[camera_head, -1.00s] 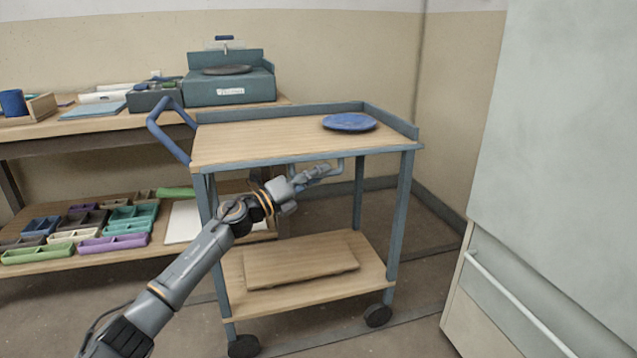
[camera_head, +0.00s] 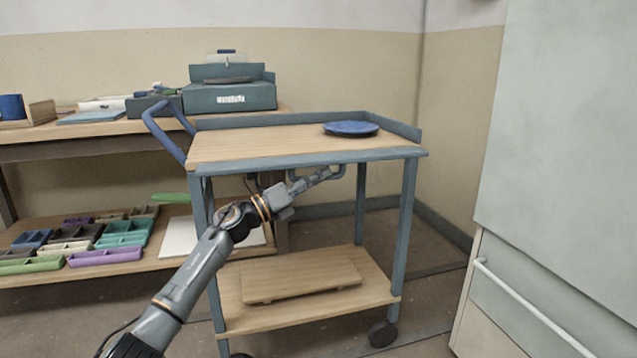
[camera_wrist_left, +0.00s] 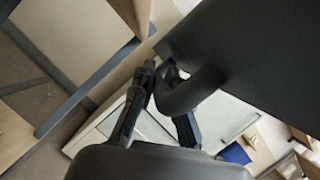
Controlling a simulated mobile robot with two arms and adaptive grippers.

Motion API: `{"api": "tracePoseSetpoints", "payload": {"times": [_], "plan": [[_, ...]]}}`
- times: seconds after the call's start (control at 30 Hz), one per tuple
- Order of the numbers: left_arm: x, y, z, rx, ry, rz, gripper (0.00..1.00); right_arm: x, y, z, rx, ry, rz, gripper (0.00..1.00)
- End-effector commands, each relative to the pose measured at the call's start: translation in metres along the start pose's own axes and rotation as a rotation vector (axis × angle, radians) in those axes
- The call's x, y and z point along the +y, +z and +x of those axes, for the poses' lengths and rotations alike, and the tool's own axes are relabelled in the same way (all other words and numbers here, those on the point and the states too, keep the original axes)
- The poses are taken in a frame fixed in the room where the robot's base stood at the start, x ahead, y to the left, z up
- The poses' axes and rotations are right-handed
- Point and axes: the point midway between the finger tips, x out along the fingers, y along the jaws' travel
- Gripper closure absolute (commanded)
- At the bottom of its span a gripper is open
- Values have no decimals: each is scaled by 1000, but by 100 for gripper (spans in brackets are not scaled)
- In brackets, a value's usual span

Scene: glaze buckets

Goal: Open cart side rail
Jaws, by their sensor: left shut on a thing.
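The cart (camera_head: 270,143) has a wooden top with a blue-grey side rail (camera_head: 385,154) along its near edge. The rail does not rise above the top there. A U-shaped handle (camera_head: 291,176) hangs below the rail. My left gripper (camera_head: 325,176) reaches up from the lower left and is shut on this handle. In the left wrist view, the gripper (camera_wrist_left: 155,95) closes around the dark curved handle (camera_wrist_left: 195,90), and the broad dark rail (camera_wrist_left: 250,45) shows beyond. The fingers partly hide the handle. My right gripper is out of view.
A blue plate (camera_head: 351,128) lies on the cart top at the right. A board (camera_head: 300,274) lies on the lower shelf. A blue push handle (camera_head: 160,135) rises at the left. A shelf with trays stands behind, and a pale cabinet (camera_head: 560,130) at the right.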

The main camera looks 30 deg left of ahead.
Motion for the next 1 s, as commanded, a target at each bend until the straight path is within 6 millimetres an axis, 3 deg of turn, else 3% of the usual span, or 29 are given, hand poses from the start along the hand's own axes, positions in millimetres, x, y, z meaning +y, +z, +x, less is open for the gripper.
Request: {"api": "tracePoseSetpoints", "payload": {"times": [0.3, 0.33, 0.37, 0.77, 1.0], "plan": [[-1, -1, 0, 4, -2, 0, 100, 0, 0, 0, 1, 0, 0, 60], [-1, -1, 0, 4, -2, 0, 79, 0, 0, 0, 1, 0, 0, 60], [0, -1, 0, 4, -2, 0, 76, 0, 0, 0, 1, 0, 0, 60], [0, -1, -6, 2, 1, -1, 76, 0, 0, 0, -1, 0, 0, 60], [1, -2, -42, 5, 3, -2, 76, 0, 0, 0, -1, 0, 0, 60]]}}
